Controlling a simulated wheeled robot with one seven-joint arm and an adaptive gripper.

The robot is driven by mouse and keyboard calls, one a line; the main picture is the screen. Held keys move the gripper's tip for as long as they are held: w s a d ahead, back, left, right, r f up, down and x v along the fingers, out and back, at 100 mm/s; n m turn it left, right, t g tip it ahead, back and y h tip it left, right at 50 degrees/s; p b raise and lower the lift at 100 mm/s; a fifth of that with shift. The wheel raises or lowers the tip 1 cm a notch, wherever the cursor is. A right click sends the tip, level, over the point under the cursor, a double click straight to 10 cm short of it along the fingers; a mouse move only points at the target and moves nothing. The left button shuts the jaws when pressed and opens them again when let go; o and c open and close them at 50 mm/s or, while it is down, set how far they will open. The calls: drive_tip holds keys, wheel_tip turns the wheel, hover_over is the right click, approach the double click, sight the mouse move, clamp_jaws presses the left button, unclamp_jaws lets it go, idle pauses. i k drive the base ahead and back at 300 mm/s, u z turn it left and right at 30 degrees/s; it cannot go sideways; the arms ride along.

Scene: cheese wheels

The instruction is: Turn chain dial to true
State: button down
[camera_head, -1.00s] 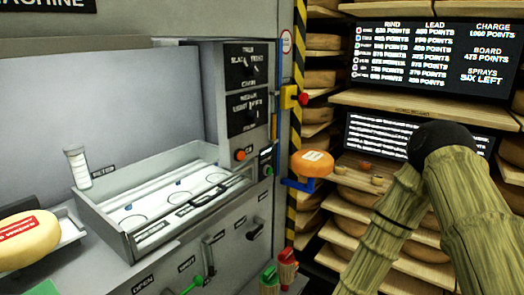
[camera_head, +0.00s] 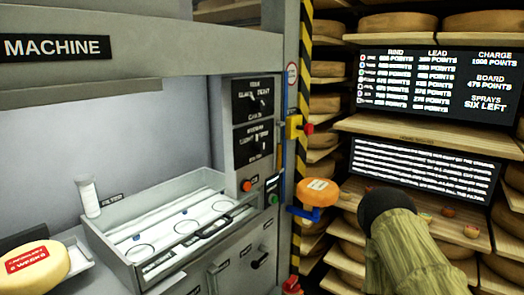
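The chain dial (camera_head: 262,104) is the upper of two dials on a black panel on the machine's right-hand post. Its label has blurred words around it, with what looks like slack at the left, tight at the right and chain below. I cannot tell surely which mark its pointer faces. A second dial (camera_head: 262,146) sits on the black plate just below. My gripper is not in view.
A grey tray (camera_head: 108,238) juts out below the dials. An orange button (camera_head: 247,186) and a green button (camera_head: 274,199) sit under them. Cheese shelves fill the right.

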sight(258, 103)
drive_tip(key=u, duration=0.3)
drive_tip(key=k, duration=0.4)
drive_tip(key=z, duration=1.25)
drive_tip(key=i, duration=1.35)
drive_tip(key=u, duration=0.5)
